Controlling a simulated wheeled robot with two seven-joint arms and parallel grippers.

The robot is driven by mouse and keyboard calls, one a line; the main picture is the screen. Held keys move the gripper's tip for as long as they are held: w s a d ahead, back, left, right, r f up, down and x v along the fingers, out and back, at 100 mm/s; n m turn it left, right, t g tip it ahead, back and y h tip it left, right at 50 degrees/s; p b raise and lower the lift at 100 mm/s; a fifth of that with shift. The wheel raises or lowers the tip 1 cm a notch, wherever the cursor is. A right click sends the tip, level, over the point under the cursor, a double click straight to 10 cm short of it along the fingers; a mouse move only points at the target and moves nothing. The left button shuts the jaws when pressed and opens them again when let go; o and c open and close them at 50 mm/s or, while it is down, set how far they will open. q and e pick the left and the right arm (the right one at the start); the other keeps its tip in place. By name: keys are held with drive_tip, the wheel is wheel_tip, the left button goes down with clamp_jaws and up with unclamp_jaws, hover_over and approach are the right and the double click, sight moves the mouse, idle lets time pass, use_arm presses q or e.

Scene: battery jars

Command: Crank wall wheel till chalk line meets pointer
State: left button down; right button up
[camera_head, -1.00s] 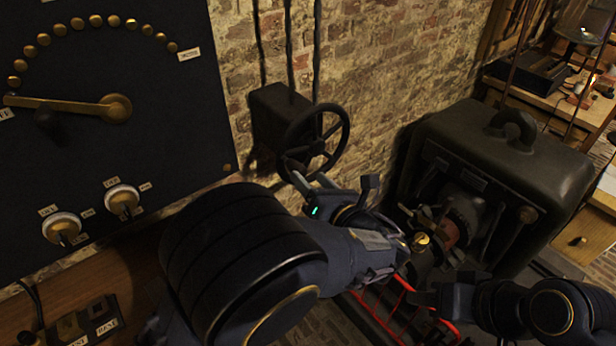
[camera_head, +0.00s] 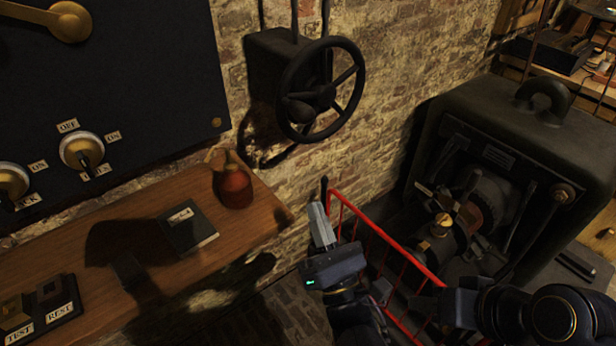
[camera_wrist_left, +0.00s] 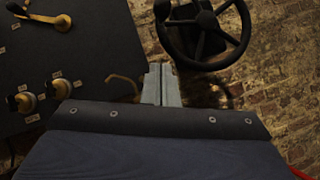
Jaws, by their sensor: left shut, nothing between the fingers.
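In the left wrist view the shut fingers (camera_wrist_left: 162,78) show just left of and below the wheel (camera_wrist_left: 206,20). My right gripper (camera_head: 443,303) is at the lower right by the red rail; its fingers are too dark to read.
A black switch panel (camera_head: 150,70) is at left. A red rail (camera_head: 385,237) and a big dark machine (camera_head: 480,125) stand at right. Open space lies before the wheel.

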use_arm(q)
drive_tip(key=s+d+r+p+x, duration=0.1)
drive_tip(key=r+p+x, duration=0.1)
drive_tip(key=x, duration=1)
drive_tip(key=shift+w+d+r, duration=0.25)
drive_tip(key=shift+w, duration=0.05)
drive_tip(key=r+m+p, duration=0.1)
drive_tip(key=p, duration=0.1)
drive_tip(key=h+p, duration=0.1)
drive_tip(key=p, duration=0.1)
drive_tip(key=shift+w+d+r+m, duration=0.1)
drive_tip(key=shift+w+r+m, duration=0.05)
drive_tip(key=shift+r+m, duration=0.25)
